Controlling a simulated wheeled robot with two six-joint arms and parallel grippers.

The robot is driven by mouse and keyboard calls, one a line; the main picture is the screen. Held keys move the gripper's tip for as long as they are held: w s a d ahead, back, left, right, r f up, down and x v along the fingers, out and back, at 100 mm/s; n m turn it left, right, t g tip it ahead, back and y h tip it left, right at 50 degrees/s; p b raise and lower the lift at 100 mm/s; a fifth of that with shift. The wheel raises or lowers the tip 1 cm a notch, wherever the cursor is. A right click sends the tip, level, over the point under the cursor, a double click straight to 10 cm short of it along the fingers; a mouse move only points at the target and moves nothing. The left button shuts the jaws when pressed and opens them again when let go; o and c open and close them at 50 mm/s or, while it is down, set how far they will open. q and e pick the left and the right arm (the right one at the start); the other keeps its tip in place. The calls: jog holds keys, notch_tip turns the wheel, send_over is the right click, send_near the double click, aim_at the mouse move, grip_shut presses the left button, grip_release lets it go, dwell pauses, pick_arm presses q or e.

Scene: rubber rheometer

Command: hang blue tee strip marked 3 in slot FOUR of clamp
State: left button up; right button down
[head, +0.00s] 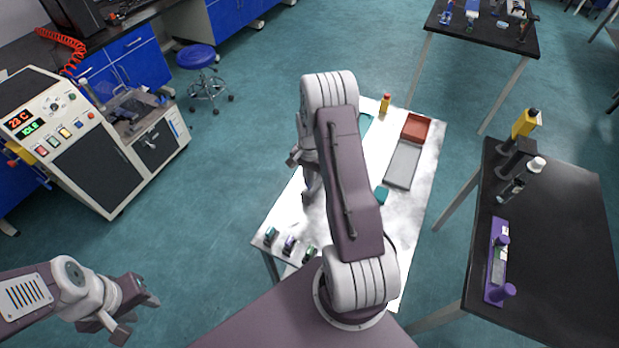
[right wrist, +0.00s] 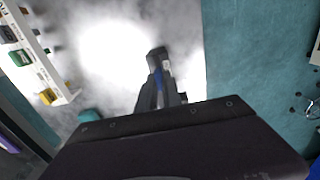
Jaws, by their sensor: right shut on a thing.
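My right gripper (right wrist: 160,72) is shut on a blue strip (right wrist: 159,84), above the white table; its mark cannot be read. In the head view this gripper (head: 308,188) is partly hidden behind my own right arm. Several small dark holders with coloured parts, one teal (head: 270,235), one purple-blue (head: 289,243) and one green (head: 309,252), stand at the table's near left edge. I cannot make out the clamp or its slot FOUR for certain. My left gripper (head: 138,319) is open and empty over the floor at lower left.
The white table (head: 420,205) carries a grey tray (head: 402,164), a red bin (head: 416,127), a yellow-orange bottle (head: 385,103) and a teal block (head: 382,195). A rheometer cabinet (head: 95,150) stands left. A black table (head: 550,240) with a purple stand (head: 497,262) is right.

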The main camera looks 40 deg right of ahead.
jog(key=shift+f+b, duration=0.85)
jog(key=shift+f, duration=0.5)
jog(key=c, duration=1.4)
grip_release()
jog(key=shift+c, duration=0.2)
notch_tip(320, 180, up, 6)
jog(key=p, duration=0.5)
jog(key=shift+r, duration=0.15)
